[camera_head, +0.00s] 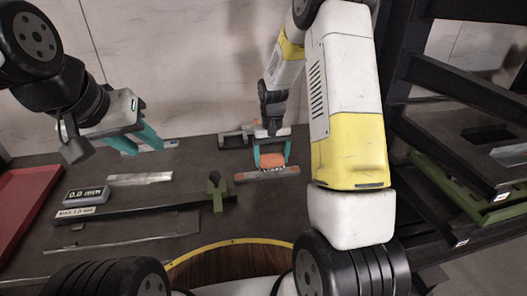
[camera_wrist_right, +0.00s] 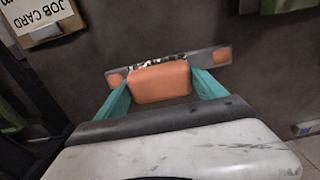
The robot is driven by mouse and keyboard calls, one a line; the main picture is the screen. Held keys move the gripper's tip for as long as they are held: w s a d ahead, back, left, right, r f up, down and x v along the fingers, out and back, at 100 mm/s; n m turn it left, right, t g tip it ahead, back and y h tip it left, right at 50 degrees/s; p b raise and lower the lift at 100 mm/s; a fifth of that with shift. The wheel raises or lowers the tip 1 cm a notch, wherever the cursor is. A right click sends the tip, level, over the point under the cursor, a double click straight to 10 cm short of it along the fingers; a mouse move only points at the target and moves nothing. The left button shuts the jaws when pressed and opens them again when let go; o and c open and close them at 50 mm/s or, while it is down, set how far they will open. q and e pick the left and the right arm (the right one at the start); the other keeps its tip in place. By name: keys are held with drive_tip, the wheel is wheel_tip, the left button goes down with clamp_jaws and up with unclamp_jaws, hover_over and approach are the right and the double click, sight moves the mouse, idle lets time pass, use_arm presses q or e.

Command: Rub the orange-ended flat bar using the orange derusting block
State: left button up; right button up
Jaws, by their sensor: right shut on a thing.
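The orange derusting block (camera_head: 272,160) is held between the teal fingers of my right gripper (camera_head: 271,157), over the table. In the right wrist view the block (camera_wrist_right: 158,83) fills the space between the fingers. The orange-ended flat bar (camera_head: 250,177) lies just under the block in the head view. In the right wrist view both orange ends of the bar (camera_wrist_right: 205,57) show either side of the block, which hides part of its middle. Whether block and bar touch is hard to tell. My left gripper (camera_head: 138,141) is empty, its fingers apart, above the table's left back.
A red tray (camera_head: 25,205) is at the left. A "0.0 mm" display (camera_head: 86,195), a long dark gauge bar (camera_head: 145,209) with a green knob (camera_head: 215,185), and metal strips lie left of the bar. A black rack (camera_head: 465,90) stands right. A job card (camera_wrist_right: 38,14) shows in the wrist view.

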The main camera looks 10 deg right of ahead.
drive_tip(key=shift+r, duration=2.6)
